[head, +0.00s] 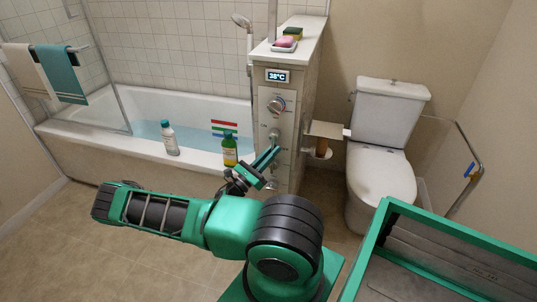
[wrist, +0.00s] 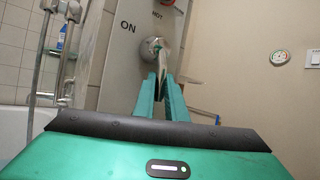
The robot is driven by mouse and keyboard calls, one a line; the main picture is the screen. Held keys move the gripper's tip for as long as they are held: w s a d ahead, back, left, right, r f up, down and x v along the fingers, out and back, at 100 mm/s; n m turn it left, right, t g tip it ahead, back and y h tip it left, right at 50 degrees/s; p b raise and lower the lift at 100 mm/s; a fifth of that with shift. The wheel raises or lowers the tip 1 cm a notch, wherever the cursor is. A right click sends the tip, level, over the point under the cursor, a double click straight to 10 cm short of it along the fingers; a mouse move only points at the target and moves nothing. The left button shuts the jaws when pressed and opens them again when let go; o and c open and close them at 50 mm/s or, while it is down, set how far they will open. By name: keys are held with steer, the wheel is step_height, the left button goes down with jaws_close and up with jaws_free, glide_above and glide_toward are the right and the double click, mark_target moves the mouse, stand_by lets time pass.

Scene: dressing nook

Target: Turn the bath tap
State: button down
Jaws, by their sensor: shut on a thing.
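The bath tap is a round chrome knob with a lever on the narrow panel at the bath's end; it shows in the head view (head: 274,134) and close up in the wrist view (wrist: 151,47). The word ON is printed to its left in the wrist view. My gripper (head: 274,151) reaches up to the panel, and its green fingers also show in the wrist view (wrist: 161,84). They are shut on the tap's lever, which hangs from the knob between them. The fingers hide the lever's lower end.
The bathtub (head: 100,118) holds water. A white bottle (head: 169,138) and a green bottle (head: 230,150) stand on its rim. A temperature dial (head: 277,105) and a 38°C display (head: 277,76) sit above the tap. A paper holder (head: 322,148) and the toilet (head: 380,180) are to the right.

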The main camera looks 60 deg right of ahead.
steer(key=c, duration=2.1)
jaws_free()
steer(key=shift+s+d+f, duration=0.1)
steer(key=shift+s, duration=0.05)
steer(key=v, duration=1.1)
steer(key=s+a+r+m+t+y, duration=0.2)
steer(key=s+a+r+m+y, duration=0.2)
steer(key=a+r+m+y, duration=0.2)
steer(key=s+a+r+m+t+y, duration=0.1)
steer(key=s+a+r+m+y, duration=0.4)
steer(key=r+m+y, duration=0.4)
steer(key=s+a+r+m+t+y, duration=0.2)
steer(key=s+a+r+m+y, duration=0.3)
steer(key=r, duration=0.5)
steer(key=shift+a+r+m+t+y, duration=0.1)
steer(key=shift+a+m+t+y, duration=0.2)
steer(key=shift+a+m+y, duration=1)
